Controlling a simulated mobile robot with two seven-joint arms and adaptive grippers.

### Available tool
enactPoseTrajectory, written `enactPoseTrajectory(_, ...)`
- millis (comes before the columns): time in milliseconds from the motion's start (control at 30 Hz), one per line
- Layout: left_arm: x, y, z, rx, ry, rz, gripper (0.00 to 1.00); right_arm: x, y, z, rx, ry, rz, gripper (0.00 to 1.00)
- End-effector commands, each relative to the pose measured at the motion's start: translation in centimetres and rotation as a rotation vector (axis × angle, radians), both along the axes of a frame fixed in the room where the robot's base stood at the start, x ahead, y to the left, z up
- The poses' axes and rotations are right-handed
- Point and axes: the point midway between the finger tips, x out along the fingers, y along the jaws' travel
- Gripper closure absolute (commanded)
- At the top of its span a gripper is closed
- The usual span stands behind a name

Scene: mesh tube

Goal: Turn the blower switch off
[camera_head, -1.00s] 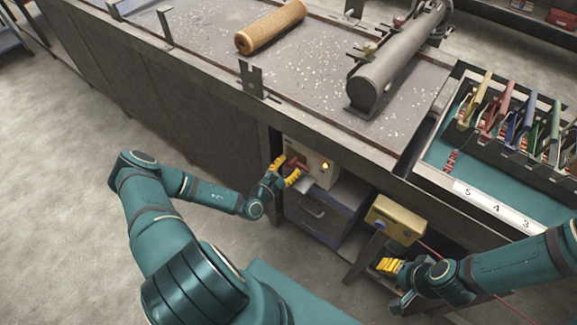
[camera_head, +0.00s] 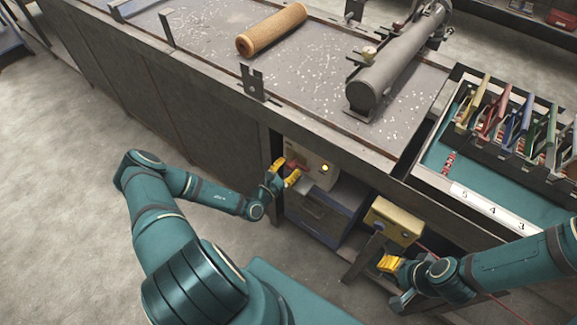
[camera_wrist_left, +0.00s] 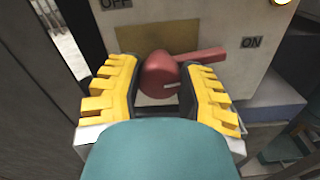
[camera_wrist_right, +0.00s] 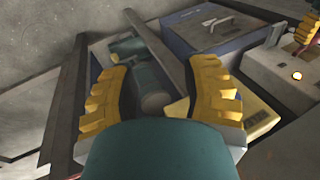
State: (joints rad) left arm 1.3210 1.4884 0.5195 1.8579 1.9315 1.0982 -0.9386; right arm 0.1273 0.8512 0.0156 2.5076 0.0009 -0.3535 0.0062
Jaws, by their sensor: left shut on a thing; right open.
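The blower switch is a red knob with a lever (camera_wrist_left: 195,58) on a pale box (camera_head: 322,172) under the bench. In the left wrist view its lever points right, toward the ON label (camera_wrist_left: 252,42); the OFF label (camera_wrist_left: 117,4) is at upper left. A lamp (camera_head: 325,168) on the box glows yellow. My left gripper (camera_wrist_left: 165,92) has its yellow fingers either side of the red knob (camera_wrist_left: 158,78) and is shut on it. The lever's free end shows beyond the fingers. My right gripper (camera_head: 388,264) is open and empty, low at the right.
A dark blue drawer unit (camera_head: 322,212) stands under the switch box. A yellow box (camera_head: 394,220) is close to my right gripper. The bench above carries a tan mesh roll (camera_head: 271,30) and a grey tube (camera_head: 390,75). A rack of coloured frames (camera_head: 520,120) stands right.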

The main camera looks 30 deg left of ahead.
Motion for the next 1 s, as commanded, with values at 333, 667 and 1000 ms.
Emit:
enactPoseTrajectory(333, 0.2, 0.0, 0.4, -0.317, 0.02, -0.001, 0.96, 0.7, -0.1, 2.1, -0.004, -0.015, -0.011, 0.53)
enactPoseTrajectory(667, 0.2, 0.2, 0.3, -0.632, 0.043, -0.001, 0.96, 1.0, -0.2, 2.9, -0.005, -0.021, -0.017, 0.53)
enactPoseTrajectory(1000, 0.2, 0.3, 0.3, -0.951, 0.066, -0.002, 0.96, 1.0, -0.2, 3.0, -0.005, -0.023, -0.018, 0.53)
